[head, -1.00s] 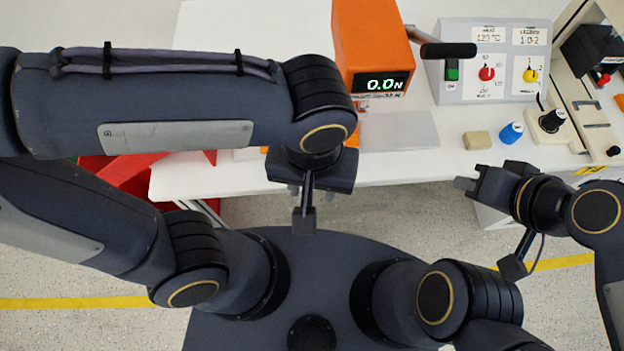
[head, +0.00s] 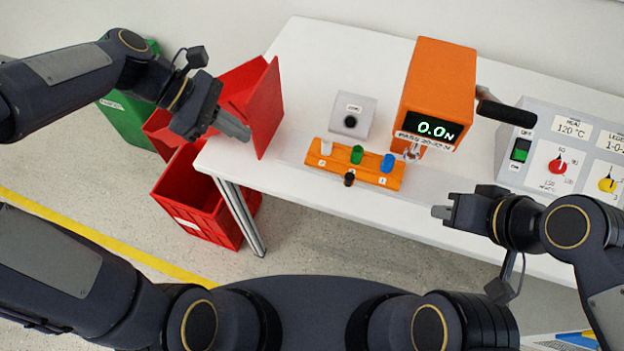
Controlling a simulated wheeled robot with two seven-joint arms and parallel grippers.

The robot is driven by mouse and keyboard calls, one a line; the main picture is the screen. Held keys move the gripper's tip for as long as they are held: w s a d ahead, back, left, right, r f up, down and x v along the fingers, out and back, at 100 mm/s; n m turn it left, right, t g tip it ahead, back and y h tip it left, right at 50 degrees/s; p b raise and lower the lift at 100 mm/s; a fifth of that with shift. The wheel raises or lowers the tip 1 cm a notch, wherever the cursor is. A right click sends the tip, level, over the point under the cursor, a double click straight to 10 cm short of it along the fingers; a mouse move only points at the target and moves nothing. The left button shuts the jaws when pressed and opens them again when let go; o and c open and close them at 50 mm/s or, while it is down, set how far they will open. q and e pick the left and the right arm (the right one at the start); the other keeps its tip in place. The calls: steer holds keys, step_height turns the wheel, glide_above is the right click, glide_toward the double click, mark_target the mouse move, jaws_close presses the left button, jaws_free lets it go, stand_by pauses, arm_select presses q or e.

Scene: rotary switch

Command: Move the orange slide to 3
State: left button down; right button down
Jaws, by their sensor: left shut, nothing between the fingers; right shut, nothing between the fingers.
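I cannot make out an orange slide with a marked 3 in the head view now. The cream unit at the far right of the earlier view, which had a small orange part, is out of frame. My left gripper (head: 234,126) is shut and empty, near the red upright panel at the table's left end. My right gripper (head: 440,212) is shut and empty, pointing left by the table's front edge, below the orange force gauge.
An orange block (head: 396,179) with white, green and blue pegs lies on the white table (head: 315,60). Behind it stands a grey box with a black button (head: 351,116). The orange force gauge (head: 440,90) reads 0.0 N. A grey control panel (head: 540,150) is at right. Red bins (head: 205,208) stand left.

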mark_target(354, 165)
arm_select(q)
steer(key=b+x, duration=0.3)
steer(key=x, duration=1.7)
steer(key=shift+w+a+f, duration=0.1)
steer(key=shift+w+f, duration=0.05)
steer(key=d, duration=0.2)
steer(key=shift+d+r, duration=0.25)
steer(key=shift+d, duration=0.6)
